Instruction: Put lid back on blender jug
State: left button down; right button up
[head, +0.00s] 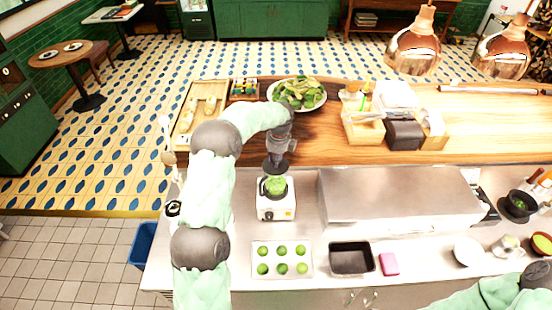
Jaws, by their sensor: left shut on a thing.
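The blender's white base (276,209) stands on the steel counter near the middle of the head view. Its clear jug (275,187) sits on top, with green contents showing. My left gripper (279,150) points down from above, just behind and over the jug. It is shut on the dark round lid (277,167). The lid appears above the jug's mouth; whether it touches the rim cannot be told. The fingertips are small and partly hidden. My right arm enters at the bottom right corner, and its gripper is not in view.
A white tray with several limes (282,260) lies in front of the blender. A black pan (351,259) and pink sponge (389,264) are to its right. A steel box-shaped unit (399,200) stands right of the blender. A salad plate (298,94) is on the wooden ledge behind.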

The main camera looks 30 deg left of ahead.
dwell(0.7)
pick_arm(q)
jog(key=shift+c, duration=2.4)
grip_release()
jog(key=shift+r, duration=0.1)
jog(key=shift+r+p, duration=2.45)
jog(key=shift+r, duration=0.95)
grip_shut()
